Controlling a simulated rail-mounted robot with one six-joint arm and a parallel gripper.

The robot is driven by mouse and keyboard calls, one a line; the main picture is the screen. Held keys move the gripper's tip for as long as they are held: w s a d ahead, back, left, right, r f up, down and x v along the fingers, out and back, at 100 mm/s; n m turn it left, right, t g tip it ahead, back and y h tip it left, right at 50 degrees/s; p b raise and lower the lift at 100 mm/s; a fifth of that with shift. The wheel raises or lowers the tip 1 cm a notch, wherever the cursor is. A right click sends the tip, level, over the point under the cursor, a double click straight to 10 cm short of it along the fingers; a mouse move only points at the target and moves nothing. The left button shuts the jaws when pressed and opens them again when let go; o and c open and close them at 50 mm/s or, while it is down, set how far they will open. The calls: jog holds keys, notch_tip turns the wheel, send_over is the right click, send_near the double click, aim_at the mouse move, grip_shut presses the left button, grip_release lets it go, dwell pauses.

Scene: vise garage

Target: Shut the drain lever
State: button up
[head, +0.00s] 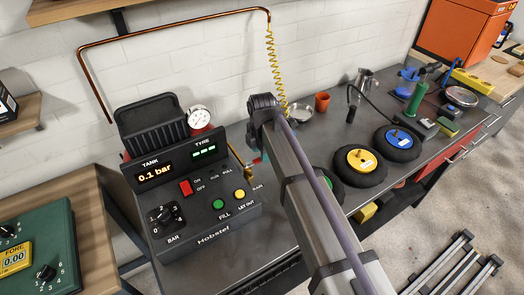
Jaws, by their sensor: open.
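The compressor unit (205,205), labelled Hobstel, stands on the workbench, its lit TANK display (156,173) reading 0.1 bar. A brass fitting (236,158) shows at its right side, partly behind my arm. A small red and teal piece (257,160) shows beside the brass fitting; I cannot tell whether it is the drain lever or how it is turned. My arm reaches from the lower right to this side of the unit. My gripper's fingers are not visible, hidden by the arm, so their contact with anything cannot be seen.
A round gauge (199,118) stands behind the unit. A coiled yellow hose (275,65) hangs from a copper pipe (170,27) close to my arm. Wheels with yellow (361,160) and blue (399,138) hubs lie on the bench to the right. A green panel (40,255) stands at lower left.

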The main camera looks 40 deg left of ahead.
notch_tip(320, 180, up, 9)
jog(key=p, duration=0.8)
jog(key=shift+r, duration=0.15)
jog(key=d+m, duration=1.6)
jog(key=d, duration=1.2)
jog(key=d+m, duration=1.6)
jog(key=d, duration=1.3)
jog(key=shift+w, duration=0.25)
